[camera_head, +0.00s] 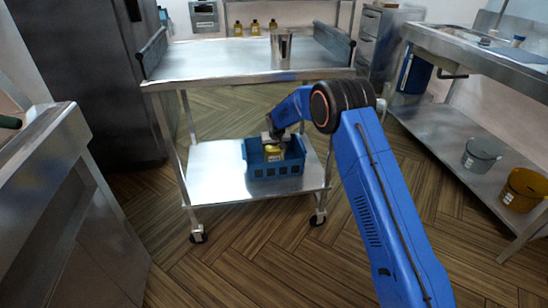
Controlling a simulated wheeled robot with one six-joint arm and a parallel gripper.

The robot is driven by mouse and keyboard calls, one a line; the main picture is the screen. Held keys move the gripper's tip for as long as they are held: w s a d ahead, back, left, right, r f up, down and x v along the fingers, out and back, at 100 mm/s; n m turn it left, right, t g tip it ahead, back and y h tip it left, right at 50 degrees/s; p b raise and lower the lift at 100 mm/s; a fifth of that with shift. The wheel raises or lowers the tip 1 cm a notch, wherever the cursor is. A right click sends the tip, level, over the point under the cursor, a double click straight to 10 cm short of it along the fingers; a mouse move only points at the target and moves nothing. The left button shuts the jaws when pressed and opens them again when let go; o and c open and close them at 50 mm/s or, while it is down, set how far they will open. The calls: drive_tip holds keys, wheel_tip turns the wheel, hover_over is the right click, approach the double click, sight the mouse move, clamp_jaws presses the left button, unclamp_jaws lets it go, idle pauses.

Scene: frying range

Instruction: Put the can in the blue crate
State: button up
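A blue crate (262,171) stands on the lower shelf of a steel trolley. A small yellow object with a dark label (273,155), which may be the can, shows inside the crate near its front wall; its lower part is hidden by that wall. My gripper (274,143) points down into the crate, right at the top of the yellow object. The view is too small to tell whether the fingers are closed on it or apart. A plain metal cylinder (281,48) stands upright on the trolley's top.
The trolley's top shelf (225,62) overhangs the lower shelf (212,172), which is bare left of the crate. Several yellow bottles (255,27) stand behind. At right, a grey bucket (482,154) and an ochre bucket (523,188) stand on a low shelf.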

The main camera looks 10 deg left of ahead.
sight(275, 147)
drive_tip(key=shift+f, duration=1.55)
drive_tip(key=shift+f, duration=0.1)
drive_tip(key=o, duration=1.2)
drive_tip(key=shift+o, duration=0.2)
drive_tip(key=v, duration=1.2)
